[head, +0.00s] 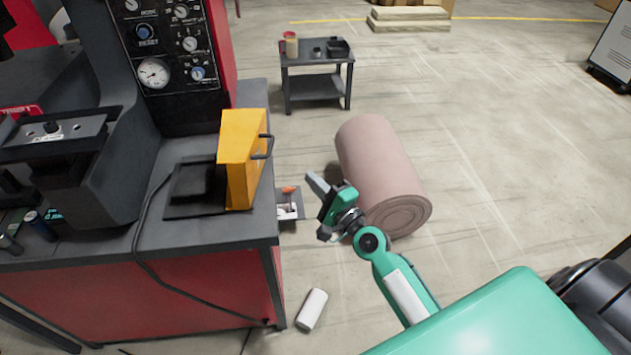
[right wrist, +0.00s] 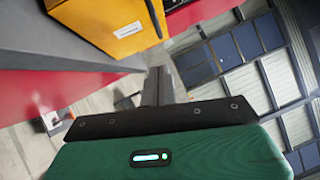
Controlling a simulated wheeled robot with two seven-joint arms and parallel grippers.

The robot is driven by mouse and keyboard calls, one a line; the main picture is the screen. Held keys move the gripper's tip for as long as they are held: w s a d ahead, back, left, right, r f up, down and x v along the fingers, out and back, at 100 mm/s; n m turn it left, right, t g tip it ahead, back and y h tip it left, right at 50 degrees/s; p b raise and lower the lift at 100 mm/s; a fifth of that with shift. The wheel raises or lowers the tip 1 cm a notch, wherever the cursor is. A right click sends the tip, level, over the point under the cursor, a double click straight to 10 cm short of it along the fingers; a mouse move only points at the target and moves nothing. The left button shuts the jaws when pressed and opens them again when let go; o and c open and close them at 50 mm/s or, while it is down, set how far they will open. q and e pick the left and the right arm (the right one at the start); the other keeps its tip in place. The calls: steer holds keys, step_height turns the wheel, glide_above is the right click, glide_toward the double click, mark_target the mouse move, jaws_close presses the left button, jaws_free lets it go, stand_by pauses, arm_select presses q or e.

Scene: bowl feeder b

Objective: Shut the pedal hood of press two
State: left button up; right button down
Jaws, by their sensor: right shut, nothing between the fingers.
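The yellow pedal hood (head: 240,160) stands raised near the right edge of the press's dark bench top (head: 200,232), with a dark handle (head: 267,147) on its right side. A black base plate (head: 185,190) lies bare to its left. In the right wrist view the hood (right wrist: 115,22) shows at the top, beyond the fingers, with part of the handle (right wrist: 154,18). My right gripper (head: 318,184) is shut and empty, to the right of the hood and apart from it; its closed fingers also show in the right wrist view (right wrist: 158,86). My left gripper is not in view.
A gauge panel (head: 170,60) rises behind the plate, and a black cable (head: 143,245) runs over the bench front. A pink roll (head: 380,165) lies on the floor behind my right arm. A small grey table (head: 318,68) stands farther back.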

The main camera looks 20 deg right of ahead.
mark_target(250, 158)
arm_select(q)
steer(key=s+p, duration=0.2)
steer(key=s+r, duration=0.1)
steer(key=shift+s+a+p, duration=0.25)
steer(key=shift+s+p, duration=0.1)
steer(key=shift+p, duration=0.05)
arm_select(e)
steer(key=w+a+r, duration=0.2)
steer(key=w+a, duration=0.3)
steer(key=w, duration=0.3)
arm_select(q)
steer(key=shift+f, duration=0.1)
